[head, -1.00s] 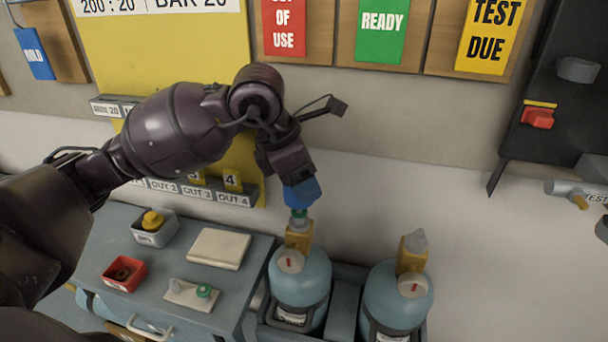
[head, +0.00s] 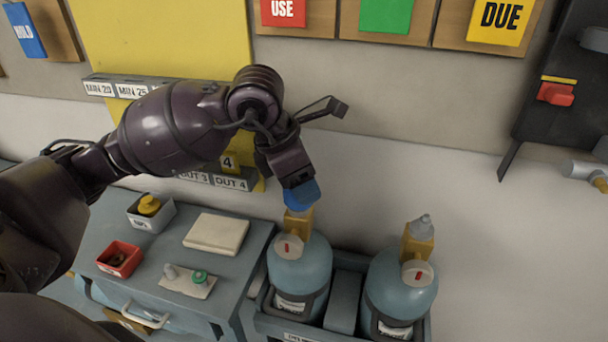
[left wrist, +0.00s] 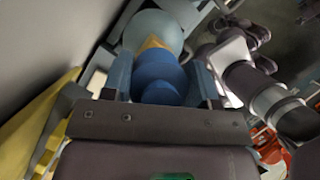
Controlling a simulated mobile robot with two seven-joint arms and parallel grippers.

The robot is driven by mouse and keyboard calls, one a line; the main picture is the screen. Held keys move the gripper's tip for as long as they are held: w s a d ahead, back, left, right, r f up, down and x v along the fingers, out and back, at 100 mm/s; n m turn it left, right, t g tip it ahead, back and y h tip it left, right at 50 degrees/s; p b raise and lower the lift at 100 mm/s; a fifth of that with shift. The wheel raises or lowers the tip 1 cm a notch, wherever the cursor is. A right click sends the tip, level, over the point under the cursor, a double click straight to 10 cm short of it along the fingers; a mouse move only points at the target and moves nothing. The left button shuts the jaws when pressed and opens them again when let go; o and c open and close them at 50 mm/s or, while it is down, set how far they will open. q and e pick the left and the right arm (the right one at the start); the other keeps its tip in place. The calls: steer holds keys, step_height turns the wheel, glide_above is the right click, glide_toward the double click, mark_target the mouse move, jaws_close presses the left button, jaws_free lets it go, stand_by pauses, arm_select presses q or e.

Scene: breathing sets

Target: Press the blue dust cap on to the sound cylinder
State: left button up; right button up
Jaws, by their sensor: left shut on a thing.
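The blue dust cap (left wrist: 160,72) sits between the fingers of my left gripper (left wrist: 162,82) in the left wrist view. In the head view the left gripper (head: 300,188) points down, shut on the cap (head: 303,196), right over the brass valve (head: 298,222) of the left teal cylinder (head: 300,262). The cap appears to meet the valve top; whether it is fully seated I cannot tell. The cylinder stands upright in a grey rack. The right teal cylinder (head: 400,285) stands beside it, a grey piece on its brass valve (head: 418,240).
To the left, a grey-blue cabinet top holds a red bin (head: 120,258), a grey bin (head: 151,212) with a yellow piece, a cream pad (head: 217,234) and a small plate (head: 188,281) with a green ring. The rack (head: 344,302) holds both cylinders. A wall stands behind.

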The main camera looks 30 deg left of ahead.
arm_select(q)
steer(key=shift+f+b, duration=0.35)
steer(key=shift+f, duration=0.75)
arm_select(e)
steer(key=shift+w+a+f, duration=0.15)
steer(key=shift+w+a, duration=0.05)
steer(key=shift+w, duration=0.25)
steer(key=shift+s+d+f, duration=0.1)
steer(key=shift+s+f, duration=0.15)
steer(key=shift+s, duration=0.1)
arm_select(q)
steer(key=o, duration=1)
steer(key=shift+c, duration=0.2)
